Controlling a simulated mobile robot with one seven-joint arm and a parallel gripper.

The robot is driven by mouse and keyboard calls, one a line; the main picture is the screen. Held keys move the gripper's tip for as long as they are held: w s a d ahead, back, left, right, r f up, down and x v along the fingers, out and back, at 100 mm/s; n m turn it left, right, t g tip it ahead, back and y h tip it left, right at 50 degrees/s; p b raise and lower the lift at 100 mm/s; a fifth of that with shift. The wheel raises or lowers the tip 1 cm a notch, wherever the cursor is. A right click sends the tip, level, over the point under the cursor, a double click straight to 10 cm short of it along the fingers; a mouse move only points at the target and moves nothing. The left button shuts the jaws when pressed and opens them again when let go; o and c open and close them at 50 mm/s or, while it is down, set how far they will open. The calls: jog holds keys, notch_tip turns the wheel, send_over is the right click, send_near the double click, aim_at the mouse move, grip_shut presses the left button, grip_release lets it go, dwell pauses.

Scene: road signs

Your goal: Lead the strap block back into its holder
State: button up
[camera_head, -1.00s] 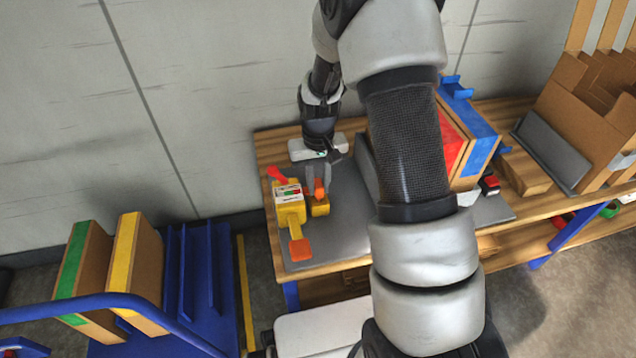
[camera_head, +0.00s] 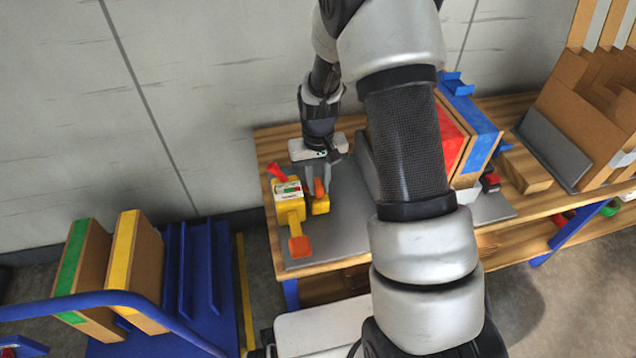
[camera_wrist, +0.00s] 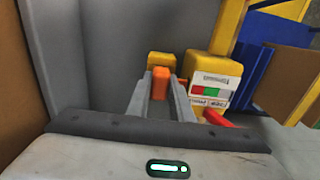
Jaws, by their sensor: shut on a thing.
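A yellow tool (camera_head: 289,203) with a red lever, an orange paddle and a white label striped red and green lies on the grey mat (camera_head: 345,225). A small orange block (camera_head: 319,187) stands at a low yellow holder (camera_head: 320,205) just right of it. My gripper (camera_head: 317,186) points down and is shut on the orange block. In the wrist view the orange block (camera_wrist: 160,84) is between the fingertips, with the yellow holder (camera_wrist: 161,62) just beyond and the yellow tool (camera_wrist: 212,75) to the right. Whether the block is seated in the holder cannot be told.
The mat lies on a wooden bench (camera_head: 267,148) against a grey wall. Red and blue boxes (camera_head: 470,135) stand right, partly behind my arm. A blue cart (camera_head: 200,285) with green- and yellow-striped boards is left. Bare mat lies in front of the tool.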

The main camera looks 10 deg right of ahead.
jog(key=shift+f, duration=0.15)
jog(key=o, duration=0.9)
notch_tip(320, 180, up, 18)
jog(key=p, duration=0.4)
jog(key=s+r+t, duration=0.3)
jog(key=s+r, duration=0.7)
jog(key=r, duration=0.3)
jog(key=s+r+t, duration=0.3)
jog(key=s+r, duration=0.1)
jog(key=s, duration=0.8)
jog(key=r+p, duration=2.1)
jog(key=shift+s, duration=0.2)
